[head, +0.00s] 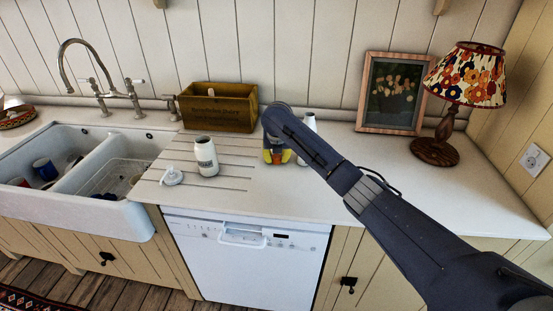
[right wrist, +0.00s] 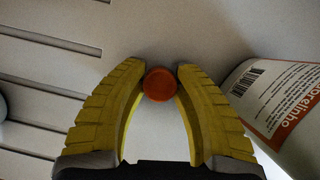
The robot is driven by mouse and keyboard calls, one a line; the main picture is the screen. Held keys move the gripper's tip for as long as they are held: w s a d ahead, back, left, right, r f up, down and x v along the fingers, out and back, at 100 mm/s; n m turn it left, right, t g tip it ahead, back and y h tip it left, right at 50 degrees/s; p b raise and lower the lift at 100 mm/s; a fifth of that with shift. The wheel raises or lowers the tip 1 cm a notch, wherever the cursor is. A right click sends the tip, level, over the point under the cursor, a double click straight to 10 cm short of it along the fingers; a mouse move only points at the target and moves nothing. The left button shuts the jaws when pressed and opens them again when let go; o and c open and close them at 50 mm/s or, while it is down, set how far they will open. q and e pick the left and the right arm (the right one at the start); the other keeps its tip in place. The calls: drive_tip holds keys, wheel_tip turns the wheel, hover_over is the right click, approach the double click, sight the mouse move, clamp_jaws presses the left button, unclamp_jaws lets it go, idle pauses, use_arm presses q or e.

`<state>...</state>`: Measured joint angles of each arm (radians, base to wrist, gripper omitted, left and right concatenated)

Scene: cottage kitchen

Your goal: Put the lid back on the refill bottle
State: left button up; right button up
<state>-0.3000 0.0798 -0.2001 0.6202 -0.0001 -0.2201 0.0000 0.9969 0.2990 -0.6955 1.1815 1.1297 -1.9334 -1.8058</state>
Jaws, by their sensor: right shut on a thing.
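The orange round lid (right wrist: 160,85) is between the yellow fingertips of my right gripper (right wrist: 161,80), which is shut on it. In the head view my right gripper (head: 276,158) is low over the counter, with a bit of orange between its fingers. The refill bottle (right wrist: 284,105), white with an orange label and barcode, stands just right of the gripper in the right wrist view, apart from the lid. Its top is out of that picture. In the head view the bottle (head: 308,122) is mostly hidden behind my right arm. My left gripper is not in view.
A wooden crate (head: 218,107) stands behind, a framed picture (head: 392,94) and lamp (head: 454,105) at right. A double sink (head: 92,165) is left.

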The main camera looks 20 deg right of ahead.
sight(277, 156)
idle(0.3)
wheel_tip(277, 156, up, 20)
idle(0.7)
idle(0.5)
